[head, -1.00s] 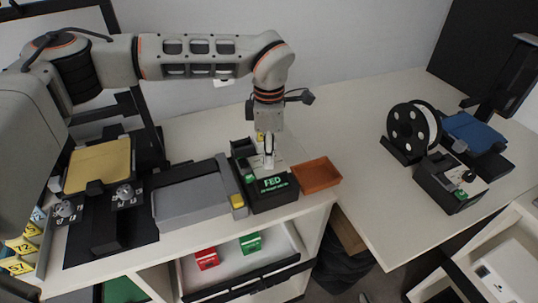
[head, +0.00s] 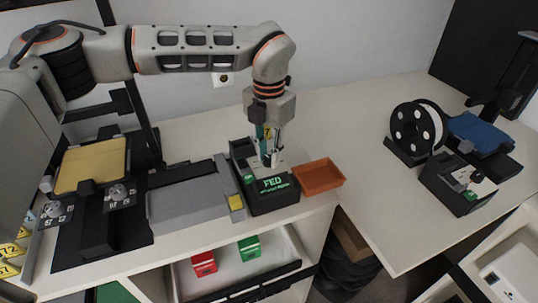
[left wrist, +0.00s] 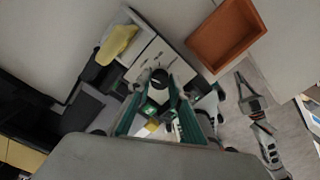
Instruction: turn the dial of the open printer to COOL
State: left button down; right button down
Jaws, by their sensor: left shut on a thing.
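My left gripper (head: 268,158) reaches down onto the pale top of a black box (head: 272,201) with a lit green "FED" display. It is shut on a dark round knob (left wrist: 159,76) there; its fingers partly hide the grip. To the left stands an open-frame printer with a yellow bed (head: 93,165). Two grey dials are at its front, a left one (head: 54,211) and a right one (head: 119,193); their small markings are too small to read. My left gripper is well away from both. My right gripper is not in view.
A grey slab-like unit (head: 185,201) lies between printer and box. An orange tray (head: 319,177) stands right of the box. A black spool (head: 416,130), a second box (head: 455,187) and a blue bed (head: 478,132) are at right. Red and green cartons lie in the shelf below.

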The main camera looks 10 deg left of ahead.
pick_arm(q)
jog(key=n, duration=0.4)
jog(key=shift+n+b, duration=0.3)
jog(key=shift+b, duration=0.05)
jog(key=n, duration=0.2)
jog(key=shift+n, duration=0.4)
jog(key=n+b, duration=0.1)
jog(key=n, duration=0.4)
jog(key=shift+n, duration=1.2)
jog(key=c, duration=1.8)
grip_release()
